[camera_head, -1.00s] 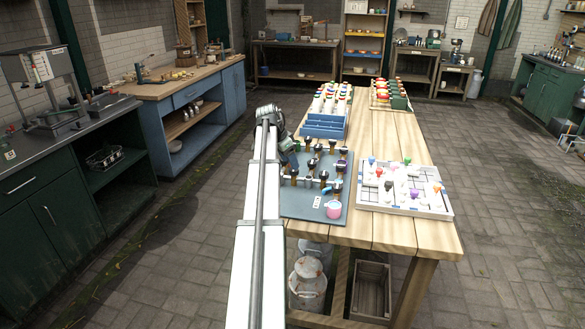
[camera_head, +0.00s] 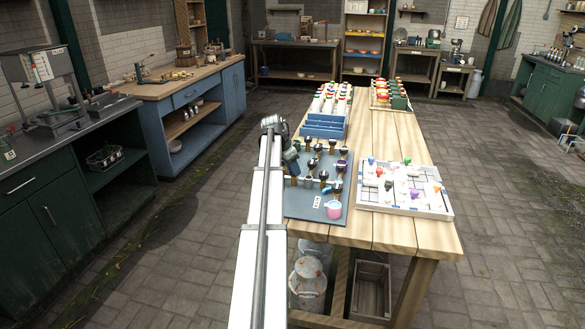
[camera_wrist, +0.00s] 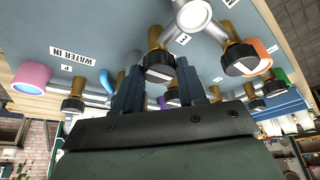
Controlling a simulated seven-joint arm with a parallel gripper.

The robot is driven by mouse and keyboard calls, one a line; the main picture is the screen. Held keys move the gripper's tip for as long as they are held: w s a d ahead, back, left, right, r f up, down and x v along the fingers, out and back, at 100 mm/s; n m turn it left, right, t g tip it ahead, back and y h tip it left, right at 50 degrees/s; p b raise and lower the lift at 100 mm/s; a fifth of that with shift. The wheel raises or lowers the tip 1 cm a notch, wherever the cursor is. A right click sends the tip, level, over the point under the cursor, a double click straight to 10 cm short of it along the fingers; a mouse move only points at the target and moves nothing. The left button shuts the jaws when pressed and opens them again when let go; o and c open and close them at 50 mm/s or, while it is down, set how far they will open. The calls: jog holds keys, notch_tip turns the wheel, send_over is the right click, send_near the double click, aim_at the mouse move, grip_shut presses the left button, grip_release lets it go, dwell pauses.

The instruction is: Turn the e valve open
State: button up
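The valve board (camera_head: 305,208) is a grey-blue panel with pipes and several black-knobbed brass valves, lying at the near left of the wooden table. My gripper (camera_head: 292,160) is at the board's left edge, mostly hidden by my arm in the head view. In the wrist view my gripper (camera_wrist: 158,82) has its two dark fingers apart. A black-and-white valve knob (camera_wrist: 160,65) on a brass stem shows between and just beyond the fingertips; contact cannot be told. A small label (camera_wrist: 182,39) beside it seems to read E. Another black knob (camera_wrist: 240,58) is to its right.
A pink cup-like part (camera_head: 334,209) sits at the board's near corner. A white-framed panel (camera_head: 405,207) with coloured pieces lies to the right. A blue rack (camera_head: 323,128) stands behind the board. Neighbouring knobs and pipes crowd the fingers. The table's middle is bare.

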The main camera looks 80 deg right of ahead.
jog(key=c, duration=0.6)
jog(key=shift+o, duration=0.2)
jog(key=shift+a+n, duration=0.1)
jog(key=shift+n, duration=0.3)
jog(key=n+t, duration=0.1)
jog(key=n, duration=0.1)
jog(key=shift+s+n+h, duration=0.1)
jog(key=shift+n+h, duration=0.3)
jog(key=n+t, duration=0.1)
jog(key=n, duration=0.2)
jog(key=shift+s+n+h, duration=0.1)
jog(key=shift+n+h, duration=0.2)
jog(key=n+t, duration=0.1)
jog(key=n, duration=0.1)
jog(key=n+t, duration=0.1)
jog(key=n, duration=0.2)
jog(key=shift+s+t, duration=0.15)
jog(key=shift+t, duration=0.15)
jog(key=n+t, duration=0.1)
jog(key=n, duration=0.1)
jog(key=n+y, duration=0.1)
jog(key=n, duration=0.2)
jog(key=shift+t, duration=0.4)
jog(key=shift+s+n, duration=0.1)
jog(key=shift+n, duration=0.4)
